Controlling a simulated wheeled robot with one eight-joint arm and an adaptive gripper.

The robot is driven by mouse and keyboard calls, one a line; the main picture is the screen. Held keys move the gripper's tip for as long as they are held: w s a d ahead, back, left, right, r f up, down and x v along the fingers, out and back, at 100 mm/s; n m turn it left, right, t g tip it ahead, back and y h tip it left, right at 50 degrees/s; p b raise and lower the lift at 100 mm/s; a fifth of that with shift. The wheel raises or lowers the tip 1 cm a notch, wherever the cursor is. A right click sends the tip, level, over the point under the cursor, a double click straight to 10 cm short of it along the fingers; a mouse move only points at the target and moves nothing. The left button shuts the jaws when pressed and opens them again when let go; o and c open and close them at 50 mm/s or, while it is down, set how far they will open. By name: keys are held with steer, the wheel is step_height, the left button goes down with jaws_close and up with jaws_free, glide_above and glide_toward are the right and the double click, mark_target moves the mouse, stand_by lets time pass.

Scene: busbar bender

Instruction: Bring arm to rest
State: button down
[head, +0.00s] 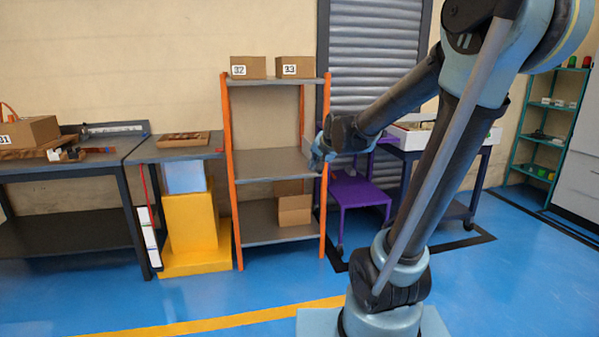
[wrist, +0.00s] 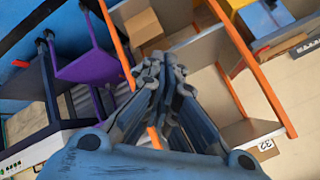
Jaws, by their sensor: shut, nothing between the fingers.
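My gripper (head: 318,155) shows in the head view at the end of my raised, folded arm, in front of the right post of the orange and grey shelf (head: 277,161). In the wrist view my gripper (wrist: 163,75) is shut, with its fingertips together and nothing between them. The shelf (wrist: 256,90) lies beyond the fingers in the wrist view. The gripper appears apart from the shelf, but the gap is hard to judge.
Boxes 32 (head: 248,67) and 33 (head: 295,67) stand on the shelf's top. A purple cart (head: 357,189) stands right of the shelf. A yellow stand (head: 192,232) and a workbench (head: 66,165) are at left. Blue floor in front is clear.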

steer(key=s+d+f+n+g+h, duration=0.1)
steer(key=s+d+f, duration=0.3)
steer(key=s, duration=0.6)
steer(key=s+d+f+n+g+h, duration=0.1)
steer(key=s+d+f, duration=0.4)
steer(key=s, duration=0.5)
steer(key=s+d+f+n+g+h, duration=0.1)
steer(key=s+d+f+n+g, duration=0.2)
steer(key=s, duration=0.8)
steer(key=shift+d+f+g, duration=0.7)
steer(key=shift+f+g, duration=0.1)
steer(key=shift+f, duration=0.1)
